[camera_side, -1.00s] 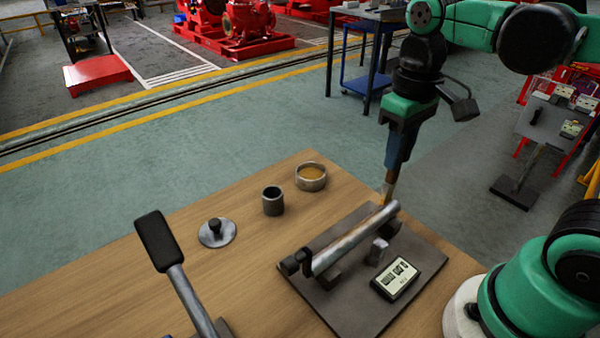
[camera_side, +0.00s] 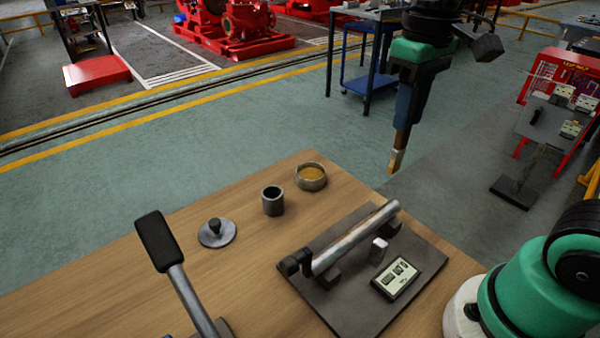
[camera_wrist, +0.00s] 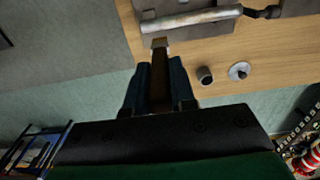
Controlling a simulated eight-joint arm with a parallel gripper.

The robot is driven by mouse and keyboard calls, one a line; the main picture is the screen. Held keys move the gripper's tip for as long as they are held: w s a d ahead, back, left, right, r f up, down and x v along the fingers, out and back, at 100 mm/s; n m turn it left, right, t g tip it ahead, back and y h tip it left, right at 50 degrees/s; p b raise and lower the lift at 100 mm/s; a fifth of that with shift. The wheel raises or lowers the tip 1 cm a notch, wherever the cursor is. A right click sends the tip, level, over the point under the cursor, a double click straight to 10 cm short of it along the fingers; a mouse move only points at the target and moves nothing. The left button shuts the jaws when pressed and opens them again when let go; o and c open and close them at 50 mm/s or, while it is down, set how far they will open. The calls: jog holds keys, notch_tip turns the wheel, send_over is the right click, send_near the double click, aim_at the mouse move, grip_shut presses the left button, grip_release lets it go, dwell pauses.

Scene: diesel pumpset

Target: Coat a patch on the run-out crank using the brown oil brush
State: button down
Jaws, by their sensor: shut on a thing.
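My gripper (camera_side: 408,105) is shut on the brown oil brush (camera_side: 398,148), which hangs bristles down, well above and behind the far end of the crank. In the wrist view the brush (camera_wrist: 160,84) sits between the two fingers (camera_wrist: 160,92). Its pale tip points toward the crank. The run-out crank (camera_side: 350,240) is a shiny metal bar lying across supports on a dark plate (camera_side: 350,312); it also shows at the top of the wrist view (camera_wrist: 190,20). The brush tip is apart from the crank.
On the wooden table stand a round dish of amber liquid (camera_side: 311,177), a dark metal cup (camera_side: 272,201) and a knobbed disc (camera_side: 217,232). A digital readout (camera_side: 396,278) lies on the plate. A black-handled lever (camera_side: 170,260) rises at front left.

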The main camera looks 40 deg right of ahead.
aim_at(400, 148)
jog(key=shift+f, duration=0.2)
dwell(0.5)
jog(key=shift+f, duration=3.7)
jog(key=shift+a+f, duration=0.2)
jog(key=shift+a, duration=5)
jog(key=shift+d+r, duration=0.1)
jog(key=shift+d, duration=5.2)
jog(key=shift+a+r, duration=0.1)
jog(key=shift+r, duration=3.9)
jog(key=shift+f, duration=0.15)
